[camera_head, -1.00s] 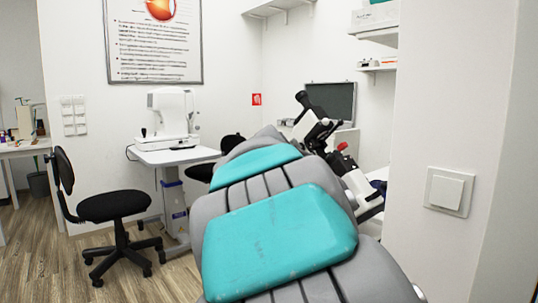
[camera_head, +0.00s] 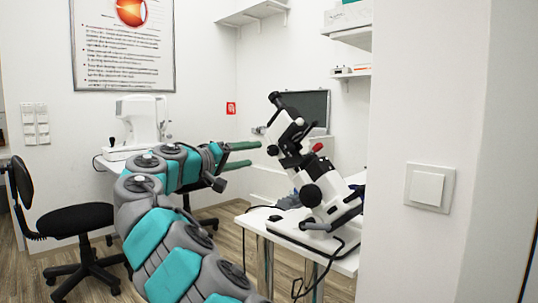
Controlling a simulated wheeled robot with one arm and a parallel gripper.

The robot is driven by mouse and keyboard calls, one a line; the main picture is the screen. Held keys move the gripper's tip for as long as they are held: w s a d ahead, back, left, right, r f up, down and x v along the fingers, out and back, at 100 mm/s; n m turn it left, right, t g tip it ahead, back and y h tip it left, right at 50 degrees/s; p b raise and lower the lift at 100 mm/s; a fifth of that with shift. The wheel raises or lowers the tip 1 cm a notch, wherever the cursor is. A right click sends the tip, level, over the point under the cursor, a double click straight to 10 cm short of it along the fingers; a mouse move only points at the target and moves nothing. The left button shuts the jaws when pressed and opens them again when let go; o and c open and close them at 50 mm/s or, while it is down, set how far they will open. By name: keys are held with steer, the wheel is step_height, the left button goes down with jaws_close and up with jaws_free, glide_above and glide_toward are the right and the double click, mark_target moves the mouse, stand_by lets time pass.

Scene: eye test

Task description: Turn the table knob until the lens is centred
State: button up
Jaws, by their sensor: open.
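A white and black optical instrument (camera_head: 322,188) stands tilted on a white table (camera_head: 345,265) at the right. It has a round black knob (camera_head: 311,195) low on its side, smaller black knobs higher up and a red-tipped part (camera_head: 317,147). I cannot tell which of these is the table knob, and the lens is not clearly visible. My gripper (camera_head: 254,154) is open, with two green fingers pointing right, towards the instrument's upper body. Nothing is between the fingers. They look close to the instrument in the picture, but the depth gap is unclear.
A white eye-testing machine (camera_head: 140,125) sits on another table behind my arm. A black office chair (camera_head: 75,222) stands at the left. A black cable (camera_head: 325,270) hangs over the white table's front. A wall with a light switch (camera_head: 429,187) closes off the right side.

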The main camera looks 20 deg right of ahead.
mark_target(270, 151)
steer(key=shift+p+x, duration=0.45)
steer(key=shift+x, duration=3.45)
jaws_close()
